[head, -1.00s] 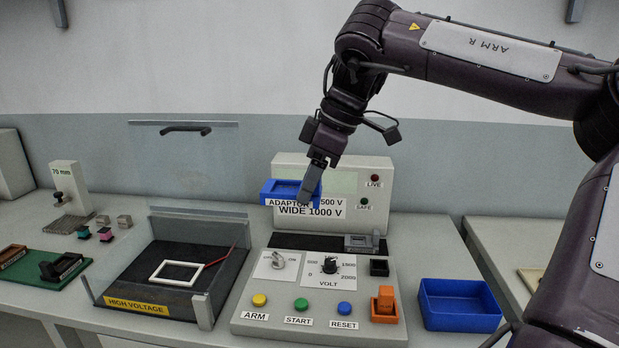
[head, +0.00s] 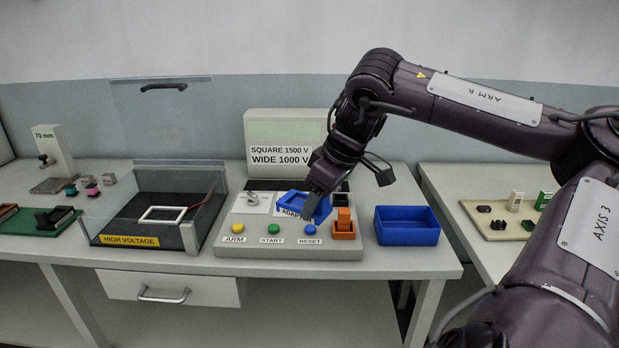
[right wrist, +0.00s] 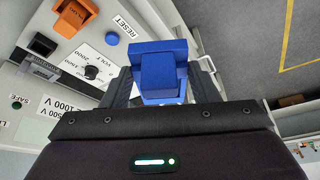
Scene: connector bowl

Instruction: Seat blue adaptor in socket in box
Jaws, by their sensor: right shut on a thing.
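The blue adaptor (head: 292,200) is held by my right gripper (head: 314,198), and its label reads ADAPTOR. It appears in front of the console's dial area in the head view. In the right wrist view the adaptor (right wrist: 157,62) sits between the two dark fingers. The box (head: 129,241), marked HIGH VOLTAGE, stands to the left, with clear walls. Its clear lid (head: 165,115) with a dark handle stands raised behind it. A white rectangular frame (head: 163,208), seemingly the socket, lies on the dark box floor. My left gripper is not in view.
The console (head: 222,238) carries ARM, START and RESET buttons. An orange piece (head: 343,222) sits at its right. An empty blue tray (head: 407,238) stands right of the console. A side table (head: 460,180) holds small connectors. A 70 mm stand (head: 52,150) is far left.

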